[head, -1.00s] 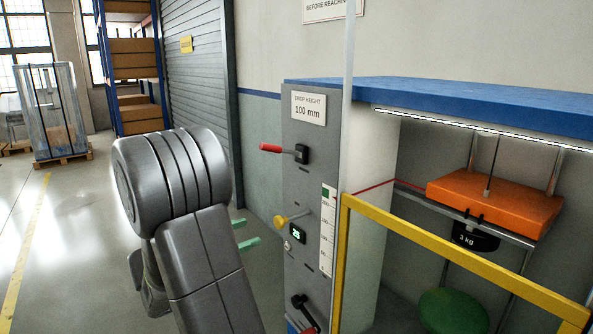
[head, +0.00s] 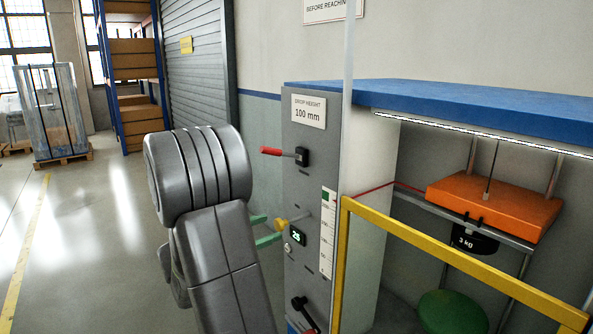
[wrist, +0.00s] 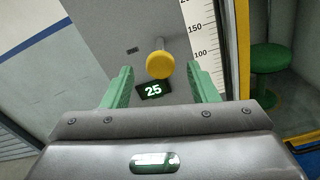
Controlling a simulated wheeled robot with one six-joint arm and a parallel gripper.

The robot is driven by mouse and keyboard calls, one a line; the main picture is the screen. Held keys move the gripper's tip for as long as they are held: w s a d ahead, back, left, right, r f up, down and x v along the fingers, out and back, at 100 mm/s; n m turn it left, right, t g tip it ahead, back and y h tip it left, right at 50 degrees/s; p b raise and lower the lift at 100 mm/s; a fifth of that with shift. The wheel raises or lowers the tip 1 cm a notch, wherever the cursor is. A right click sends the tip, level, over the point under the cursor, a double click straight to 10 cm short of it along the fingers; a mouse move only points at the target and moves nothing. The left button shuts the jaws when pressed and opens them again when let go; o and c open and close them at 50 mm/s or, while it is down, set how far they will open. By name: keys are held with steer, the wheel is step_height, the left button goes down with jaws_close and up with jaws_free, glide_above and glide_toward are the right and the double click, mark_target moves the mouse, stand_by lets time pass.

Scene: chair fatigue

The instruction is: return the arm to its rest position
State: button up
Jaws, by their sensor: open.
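My arm (head: 215,215) rises bent in the left-centre of the head view. My gripper (head: 264,230) has two green fingers, parted and empty, partly hidden behind my arm link. The fingertips are close to a yellow knob (head: 281,224) on the grey control panel (head: 305,165). In the wrist view my gripper (wrist: 161,72) is open, with the yellow knob (wrist: 159,65) showing between its fingers. Nothing is seen held, and I cannot tell how far ahead of the fingertips the knob is. A display reading 25 (wrist: 153,90) is beside the knob.
A red-handled lever (head: 280,152) sticks out of the panel above the knob. A yellow guard rail (head: 450,258) fronts a bay with an orange slab (head: 495,203), a 3 kg weight (head: 474,240) and a green stool (head: 452,312). Open floor (head: 95,240) is at left.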

mark_target(287, 221)
steer(key=p+x, duration=0.1)
steer(key=x, duration=0.8)
steer(key=shift+w+d, duration=0.1)
